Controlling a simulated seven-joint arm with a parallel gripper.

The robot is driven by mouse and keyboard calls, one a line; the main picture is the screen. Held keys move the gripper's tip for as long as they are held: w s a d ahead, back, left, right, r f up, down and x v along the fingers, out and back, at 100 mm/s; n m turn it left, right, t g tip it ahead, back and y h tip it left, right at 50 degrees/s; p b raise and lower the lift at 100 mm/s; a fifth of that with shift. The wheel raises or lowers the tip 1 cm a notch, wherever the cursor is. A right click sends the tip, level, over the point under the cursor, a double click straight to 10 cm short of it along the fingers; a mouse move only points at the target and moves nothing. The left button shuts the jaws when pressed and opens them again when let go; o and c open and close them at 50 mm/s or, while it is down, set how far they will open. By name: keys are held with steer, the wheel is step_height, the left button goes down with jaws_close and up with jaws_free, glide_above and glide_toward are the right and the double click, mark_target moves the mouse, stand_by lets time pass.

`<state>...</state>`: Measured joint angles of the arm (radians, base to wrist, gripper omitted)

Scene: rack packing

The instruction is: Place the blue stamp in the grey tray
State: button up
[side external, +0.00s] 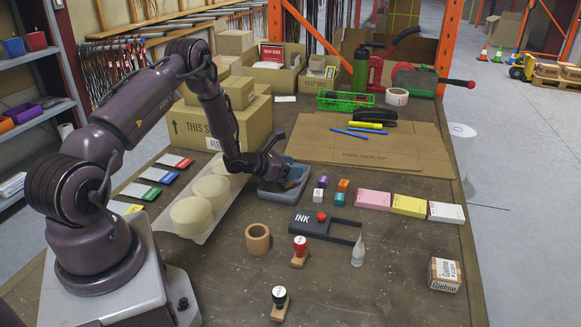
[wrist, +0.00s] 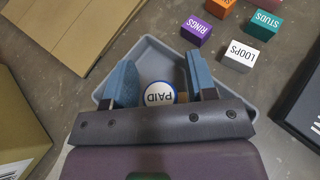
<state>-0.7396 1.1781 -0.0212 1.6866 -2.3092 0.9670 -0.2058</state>
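The grey tray (side external: 290,192) lies on the table in the middle of the side view, and fills much of the wrist view (wrist: 155,48). The blue stamp (wrist: 158,93), with a white top marked PAID and a blue rim, is in the wrist view between my fingers, inside the tray's outline. Its lower part is mostly hidden, with a bit of wood-coloured body showing beside it. My gripper (wrist: 159,76) is over the tray, its blue-padded fingers apart with gaps visible beside the stamp's top. In the side view my gripper (side external: 278,174) reaches down at the tray and hides the stamp.
Small labelled blocks (side external: 322,182) stand right of the tray. The ink pad (side external: 312,222), a tape roll (side external: 257,239), a red stamp (side external: 299,251) and a black stamp (side external: 280,302) are nearer. Round discs in a clear tray (side external: 177,231) lie left; flat cardboard (side external: 365,150) lies behind.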

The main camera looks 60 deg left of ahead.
steer(key=shift+r, duration=0.2)
steer(key=v, duration=1.1)
steer(key=d+r+m+g+h, duration=0.7)
steer(key=d+r+m+h, duration=0.2)
steer(key=d+r+m, duration=1.1)
steer(key=s+d+r+m+y, duration=0.3)
steer(key=s+m+y, duration=0.1)
steer(key=s+m, duration=0.4)
steer(key=s+d+r+m+g+y, duration=0.1)
steer(key=s+d+r+m+y, duration=0.2)
steer(key=s+m, duration=0.4)
steer(key=shift+s+r+m+y, duration=0.35)
steer(key=shift+r+m+y, duration=0.25)
steer(key=shift+y, duration=0.4)
